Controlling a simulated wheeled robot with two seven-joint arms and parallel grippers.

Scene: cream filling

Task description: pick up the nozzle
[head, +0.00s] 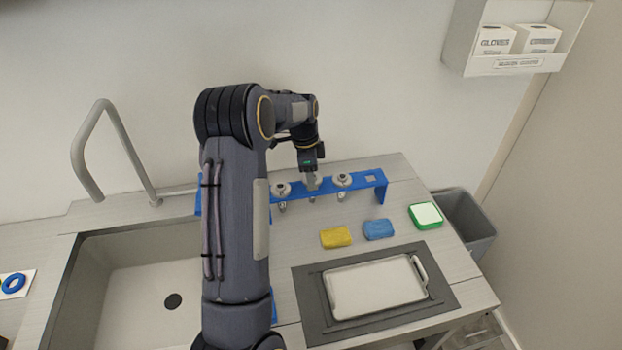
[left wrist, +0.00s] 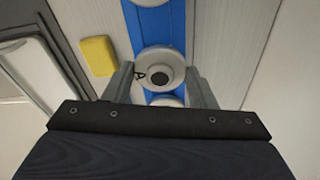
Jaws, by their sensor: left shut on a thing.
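A blue rack (head: 370,184) on the counter's back holds several pale grey nozzles in a row. My left gripper (head: 311,183) reaches down from above onto the middle nozzle (head: 317,179). In the left wrist view the gripper's two fingers (left wrist: 162,82) stand on either side of a round nozzle (left wrist: 152,62) with a dark centre hole, and are shut on it. The nozzle still sits at the blue rack (left wrist: 158,22). One nozzle (head: 281,189) is left of the gripper and another (head: 342,180) is right of it. My right gripper is in neither view.
A yellow sponge (head: 336,237), a blue sponge (head: 378,229) and a green-edged white box (head: 426,215) lie in front of the rack. A pale tray (head: 376,288) lies on a dark mat (head: 450,299). A sink (head: 130,300) is at left, a grey bin (head: 468,222) at right.

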